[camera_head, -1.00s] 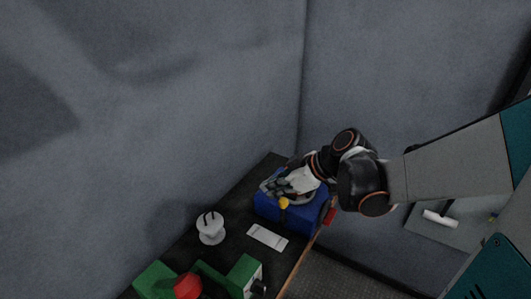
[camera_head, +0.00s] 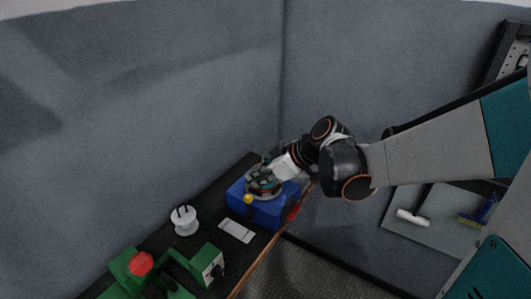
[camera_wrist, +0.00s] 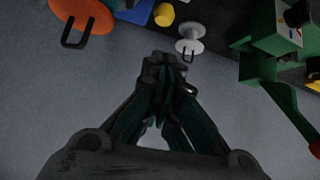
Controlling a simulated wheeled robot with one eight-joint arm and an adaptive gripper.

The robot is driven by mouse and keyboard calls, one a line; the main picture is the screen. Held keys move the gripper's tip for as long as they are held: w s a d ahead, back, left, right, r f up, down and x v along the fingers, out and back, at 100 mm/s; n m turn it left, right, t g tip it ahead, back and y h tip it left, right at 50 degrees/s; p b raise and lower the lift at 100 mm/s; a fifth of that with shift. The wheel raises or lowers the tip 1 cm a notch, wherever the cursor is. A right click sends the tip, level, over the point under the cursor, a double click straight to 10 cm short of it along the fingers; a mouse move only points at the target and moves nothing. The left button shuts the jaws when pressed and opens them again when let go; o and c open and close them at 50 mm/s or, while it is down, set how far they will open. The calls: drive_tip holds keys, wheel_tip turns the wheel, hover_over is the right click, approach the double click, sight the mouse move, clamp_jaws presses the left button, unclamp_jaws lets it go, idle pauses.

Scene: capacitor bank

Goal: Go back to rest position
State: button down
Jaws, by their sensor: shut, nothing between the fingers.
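My gripper (camera_head: 264,180) is in the head view at the end of my bent arm, in front of or above the blue box (camera_head: 262,212); the exact gap cannot be told. In the wrist view my gripper (camera_wrist: 165,68) has its dark fingers drawn together, with nothing between them. The fingers point toward the bench items and appear apart from them.
A dark bench (camera_head: 205,205) runs along the grey wall. It bears a white spool-like part (camera_head: 184,220), a white plate (camera_head: 237,231), a yellow knob (camera_head: 248,199) and a green device (camera_head: 206,264) with a red knob (camera_head: 141,263). An orange disc (camera_wrist: 80,14) has a black handle.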

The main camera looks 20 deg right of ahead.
drive_tip(key=shift+s, duration=0.2)
drive_tip(key=a+n+h, duration=0.1)
drive_tip(key=a+h, duration=0.1)
drive_tip(key=a, duration=0.2)
drive_tip(key=s+d+m+h+b, duration=0.2)
drive_tip(key=s+m, duration=0.3)
drive_tip(key=s, duration=0.3)
drive_tip(key=s+d+f+m+h+b, duration=0.1)
drive_tip(key=s+d+m+h+b, duration=0.1)
drive_tip(key=s, duration=0.7)
drive_tip(key=m+b, duration=0.1)
drive_tip(key=m, duration=0.1)
drive_tip(key=shift+d+f+m, duration=0.15)
drive_tip(key=shift+d+m, duration=0.1)
drive_tip(key=shift+m, duration=0.15)
